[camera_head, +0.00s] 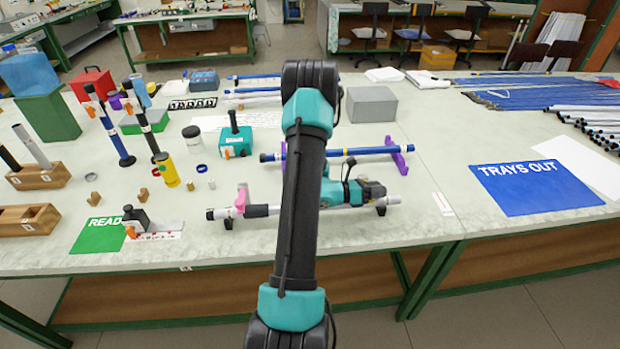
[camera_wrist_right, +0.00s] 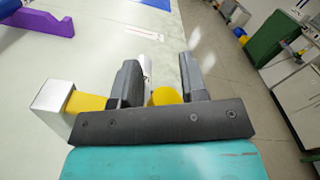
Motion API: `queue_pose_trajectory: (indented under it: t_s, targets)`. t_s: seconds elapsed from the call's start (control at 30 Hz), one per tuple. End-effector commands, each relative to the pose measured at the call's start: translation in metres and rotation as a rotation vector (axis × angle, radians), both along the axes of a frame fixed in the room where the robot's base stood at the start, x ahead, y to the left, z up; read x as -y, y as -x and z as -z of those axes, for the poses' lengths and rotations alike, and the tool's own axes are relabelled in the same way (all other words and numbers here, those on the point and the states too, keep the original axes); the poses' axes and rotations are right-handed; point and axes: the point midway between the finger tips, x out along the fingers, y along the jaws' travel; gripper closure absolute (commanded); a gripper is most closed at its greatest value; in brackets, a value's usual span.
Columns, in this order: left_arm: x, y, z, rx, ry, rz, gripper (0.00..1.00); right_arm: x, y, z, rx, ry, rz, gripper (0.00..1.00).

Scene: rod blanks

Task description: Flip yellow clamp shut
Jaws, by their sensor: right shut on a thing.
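The yellow clamp shows in the right wrist view as a rounded yellow piece (camera_wrist_right: 165,96) between the fingers. A yellow bar (camera_wrist_right: 86,102) joins a silver block (camera_wrist_right: 58,94) left of the gripper; my gripper hides how the two yellow parts connect. My right gripper (camera_wrist_right: 160,80) is shut on the yellow piece. In the head view my right gripper (camera_head: 376,191) is low at the right end of the front white rod (camera_head: 345,206), and the clamp is hidden there. A pink clamp (camera_head: 241,199) sits at this rod's left part. My left gripper is out of view.
A blue rod (camera_head: 350,151) lies on purple stands (camera_head: 399,160) just behind. A grey box (camera_head: 371,104) stands farther back. A blue mat (camera_head: 535,187) lies at the right. Bottles and wooden blocks crowd the left.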

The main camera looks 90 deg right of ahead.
Motion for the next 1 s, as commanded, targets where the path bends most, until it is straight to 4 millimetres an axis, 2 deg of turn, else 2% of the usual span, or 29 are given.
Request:
queue_pose_trajectory:
  t_s: [0.03, 0.57, 0.6, 0.73, 1.0]
  targets:
    - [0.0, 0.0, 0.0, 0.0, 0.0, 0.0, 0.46, -0.008, 0.0014, 0.0047, 0.0, -0.02, 0.014, 1.0]
    - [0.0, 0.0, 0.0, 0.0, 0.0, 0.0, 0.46, -0.0094, 0.0027, 0.0075, -0.002, -0.021, 0.017, 1.0]
    - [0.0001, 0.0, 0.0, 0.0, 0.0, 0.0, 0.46, -0.0095, 0.0027, 0.0074, -0.002, -0.021, 0.018, 0.57]
    - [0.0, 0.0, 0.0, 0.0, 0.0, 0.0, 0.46, -0.0095, 0.0026, 0.0082, 0.0, -0.022, 0.017, 0.46]
    - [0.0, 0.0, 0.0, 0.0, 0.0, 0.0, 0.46, -0.0093, 0.0024, 0.0093, 0.004, -0.023, 0.016, 0.46]
